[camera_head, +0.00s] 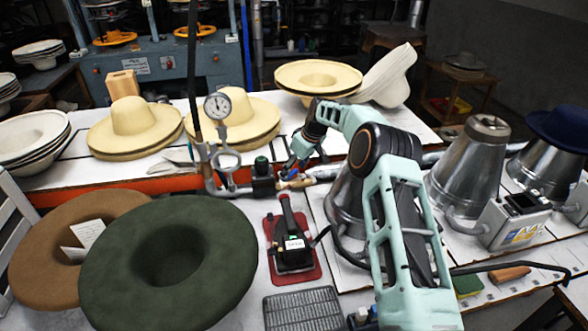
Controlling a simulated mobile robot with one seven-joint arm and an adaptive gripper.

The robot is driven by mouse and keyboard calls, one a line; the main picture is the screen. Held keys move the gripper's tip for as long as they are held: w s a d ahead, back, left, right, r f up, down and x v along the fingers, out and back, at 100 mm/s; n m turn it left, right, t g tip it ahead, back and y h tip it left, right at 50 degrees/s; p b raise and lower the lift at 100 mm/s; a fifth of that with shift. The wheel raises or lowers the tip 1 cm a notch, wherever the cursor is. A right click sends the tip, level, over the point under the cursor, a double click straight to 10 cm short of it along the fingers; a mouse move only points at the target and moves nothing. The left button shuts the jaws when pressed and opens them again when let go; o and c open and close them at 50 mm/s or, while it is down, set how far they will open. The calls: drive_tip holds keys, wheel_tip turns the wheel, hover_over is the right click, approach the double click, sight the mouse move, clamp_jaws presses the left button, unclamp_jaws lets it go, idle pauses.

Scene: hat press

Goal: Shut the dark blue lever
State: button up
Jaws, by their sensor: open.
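The dark blue lever (290,164) is small and stands up over a brass valve (296,182) on the pipe, in the middle of the head view. My gripper (302,154) is open at the end of my pale green arm, close above and beside the lever. The fingers and the lever overlap in this view, so I cannot tell whether they touch. The exact angle of the lever is too small to make out.
Straw hats (134,117) lie behind. A dark green hat (168,262) and a black iron (292,245) lie in front. Metal cones (468,165) stand right.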

drive_tip(key=c, duration=1.7)
drive_tip(key=shift+s+d+n+g+y+b, duration=0.2)
drive_tip(key=shift+d+n+g+y+b, duration=0.25)
drive_tip(key=shift+n, duration=0.7)
drive_tip(key=shift+s+d+n+g+y+b, duration=0.15)
drive_tip(key=shift+d+n+g, duration=0.2)
drive_tip(key=shift+d+n, duration=0.55)
drive_tip(key=shift+a+n, duration=0.2)
drive_tip(key=shift+n, duration=0.05)
drive_tip(key=o, duration=1.7)
drive_tip(key=shift+a, duration=0.15)
